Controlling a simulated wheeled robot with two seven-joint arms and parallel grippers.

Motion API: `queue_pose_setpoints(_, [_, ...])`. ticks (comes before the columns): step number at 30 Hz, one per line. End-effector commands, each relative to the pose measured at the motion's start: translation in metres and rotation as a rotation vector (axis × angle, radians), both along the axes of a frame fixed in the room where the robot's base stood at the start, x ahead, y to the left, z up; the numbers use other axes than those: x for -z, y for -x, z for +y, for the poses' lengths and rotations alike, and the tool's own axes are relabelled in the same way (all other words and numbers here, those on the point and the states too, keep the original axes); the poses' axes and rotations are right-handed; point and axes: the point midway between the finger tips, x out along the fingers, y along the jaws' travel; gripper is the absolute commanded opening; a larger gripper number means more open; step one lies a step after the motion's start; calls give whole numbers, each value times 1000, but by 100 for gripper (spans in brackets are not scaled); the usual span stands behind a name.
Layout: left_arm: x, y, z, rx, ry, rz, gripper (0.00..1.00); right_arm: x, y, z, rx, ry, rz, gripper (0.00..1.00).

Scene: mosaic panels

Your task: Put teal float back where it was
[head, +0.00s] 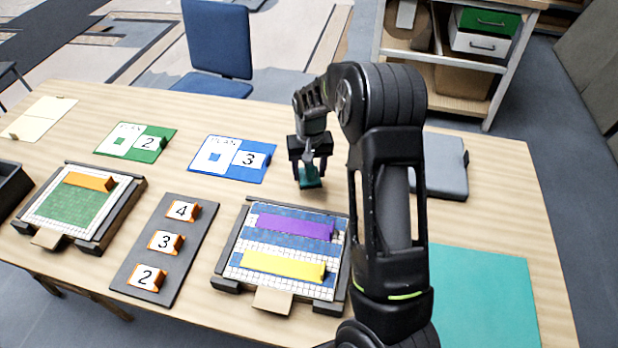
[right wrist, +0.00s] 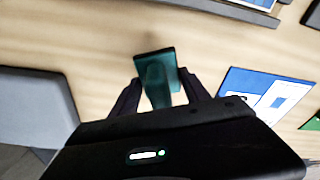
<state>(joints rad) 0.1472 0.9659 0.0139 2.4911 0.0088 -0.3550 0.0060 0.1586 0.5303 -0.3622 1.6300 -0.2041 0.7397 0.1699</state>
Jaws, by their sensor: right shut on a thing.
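The teal float (head: 310,178) is a small teal block at the back middle of the wooden table, between the blue card and my right arm. My right gripper (head: 309,168) points down and is shut on it. In the right wrist view the teal float (right wrist: 157,76) sits between the two dark fingers of my right gripper (right wrist: 160,90), with bare wood around it. I cannot tell whether the float touches the table. My left gripper is not in view.
A mosaic panel (head: 222,283) holds purple (head: 295,227) and yellow (head: 282,266) floats. Another panel (head: 130,205) holds an orange float (head: 90,181). A dark rack (head: 190,235) bears tags 4, 3, 2. Blue (head: 205,166) and green (head: 112,152) cards, a grey pad (head: 444,165) and a teal mat (head: 485,300) lie around.

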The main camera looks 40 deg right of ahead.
Motion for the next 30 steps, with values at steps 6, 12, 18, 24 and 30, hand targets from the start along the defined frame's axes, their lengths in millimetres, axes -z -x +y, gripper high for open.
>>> queue_pose_setpoints(6, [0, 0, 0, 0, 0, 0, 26, 0, 0, 0, -1, 1, -1, 10])
queue_pose_setpoints(12, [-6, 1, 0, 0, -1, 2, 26, 20, 0, 0, -1, 0, 3, 10])
queue_pose_setpoints(18, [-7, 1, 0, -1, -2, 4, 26, 37, 0, 0, -1, 1, -1, 10])
queue_pose_setpoints(24, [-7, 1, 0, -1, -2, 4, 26, 37, 0, 0, -1, 1, -2, 10])
queue_pose_setpoints(30, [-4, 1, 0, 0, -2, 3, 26, 40, 0, 0, -1, 1, -1, 59])
